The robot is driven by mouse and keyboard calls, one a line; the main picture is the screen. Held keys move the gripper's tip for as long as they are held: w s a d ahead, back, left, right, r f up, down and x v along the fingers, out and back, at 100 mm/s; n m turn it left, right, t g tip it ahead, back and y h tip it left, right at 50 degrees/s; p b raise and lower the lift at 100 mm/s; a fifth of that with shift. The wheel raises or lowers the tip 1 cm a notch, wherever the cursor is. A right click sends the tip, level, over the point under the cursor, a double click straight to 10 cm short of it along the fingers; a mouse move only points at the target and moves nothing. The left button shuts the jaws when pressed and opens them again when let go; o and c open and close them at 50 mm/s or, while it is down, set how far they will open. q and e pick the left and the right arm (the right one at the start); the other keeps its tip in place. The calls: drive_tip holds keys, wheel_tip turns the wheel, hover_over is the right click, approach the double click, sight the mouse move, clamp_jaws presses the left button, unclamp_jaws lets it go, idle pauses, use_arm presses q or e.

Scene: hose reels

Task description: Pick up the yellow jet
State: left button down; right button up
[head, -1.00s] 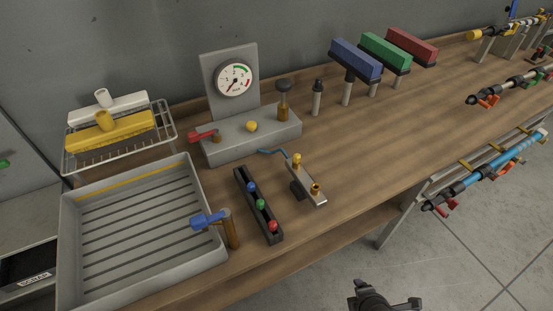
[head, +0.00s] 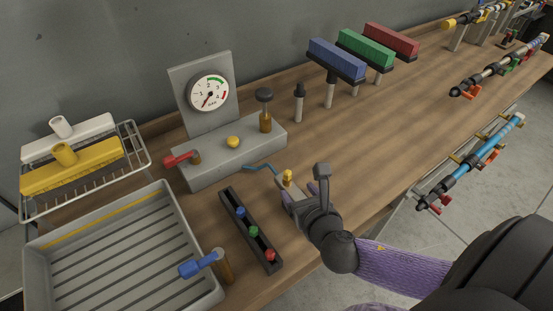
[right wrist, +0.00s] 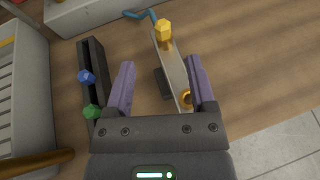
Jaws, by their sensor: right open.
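The yellow jet (head: 288,176) stands at the far end of a metal plate on the bench, just beyond the right gripper. The right wrist view shows the yellow jet (right wrist: 163,30) as a faceted knob on the light plate (right wrist: 177,72), with a brass ring (right wrist: 186,97) at the near end. My right gripper (head: 304,190) is open and empty, above the plate. In the right wrist view, its fingers (right wrist: 160,66) lie either side of the plate, and the jet is ahead of the fingertips. The gripper hides part of the plate in the head view. My left gripper is not in view.
A black rack (head: 249,228) holds blue, green and red jets left of the plate. A gauge box (head: 230,152) with a yellow knob and a blue hooked tool (head: 262,167) lie beyond. A grey tray (head: 195,262) stands at left.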

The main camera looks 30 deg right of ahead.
sight(289, 175)
drive_tip(key=b+x, duration=0.1)
drive_tip(key=x, duration=0.2)
drive_tip(key=b+x, duration=0.1)
drive_tip(key=x, duration=0.2)
drive_tip(key=b+x, duration=0.1)
drive_tip(key=x, duration=0.2)
drive_tip(key=shift+w+d+r, duration=0.15)
drive_tip(key=shift+w+d, duration=0.1)
drive_tip(key=shift+w, duration=0.35)
drive_tip(key=c, duration=0.3)
clamp_jaws()
